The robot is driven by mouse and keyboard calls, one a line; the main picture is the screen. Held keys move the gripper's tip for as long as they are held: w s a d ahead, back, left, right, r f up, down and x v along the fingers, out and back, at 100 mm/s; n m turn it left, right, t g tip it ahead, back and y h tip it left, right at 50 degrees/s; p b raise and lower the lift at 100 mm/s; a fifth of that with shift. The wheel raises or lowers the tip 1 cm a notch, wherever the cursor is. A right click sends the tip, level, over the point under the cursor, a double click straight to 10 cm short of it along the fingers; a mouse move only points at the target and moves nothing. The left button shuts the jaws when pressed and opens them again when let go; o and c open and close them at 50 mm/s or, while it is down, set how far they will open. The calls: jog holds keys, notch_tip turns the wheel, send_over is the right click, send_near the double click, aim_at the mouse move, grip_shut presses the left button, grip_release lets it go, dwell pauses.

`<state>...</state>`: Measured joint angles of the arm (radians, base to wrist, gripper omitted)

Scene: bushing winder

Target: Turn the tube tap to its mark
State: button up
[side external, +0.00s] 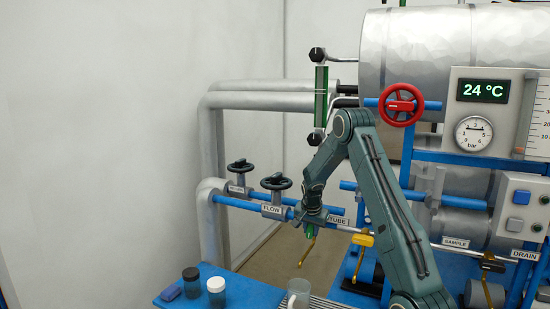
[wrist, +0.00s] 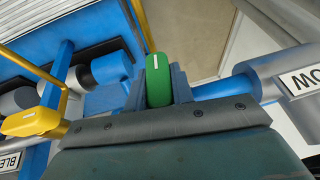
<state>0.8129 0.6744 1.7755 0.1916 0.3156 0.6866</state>
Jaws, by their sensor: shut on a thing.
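The tube tap's green handle (wrist: 157,82) stands between my gripper's two jaws in the wrist view, with a short white line on its upper end. My gripper (side external: 310,227) is shut on this handle, just left of the TUBE label (side external: 338,219). In the side view only a little green shows at the jaws, and the mark for the tap cannot be made out. A thin yellow spout (side external: 307,253) hangs below the gripper.
Black handwheels stand to the left at the FLOW label (side external: 271,210) and behind it. A yellow lever (side external: 362,239) is close on the right; it also shows in the wrist view (wrist: 35,122). A glass mug (side external: 299,291) and two jars (side external: 216,290) stand below.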

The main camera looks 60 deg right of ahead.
jog(key=shift+g, duration=0.8)
jog(key=o, duration=1)
jog(key=v, duration=1.3)
jog(key=shift+a+r, duration=0.15)
jog(key=shift+r, duration=0.2)
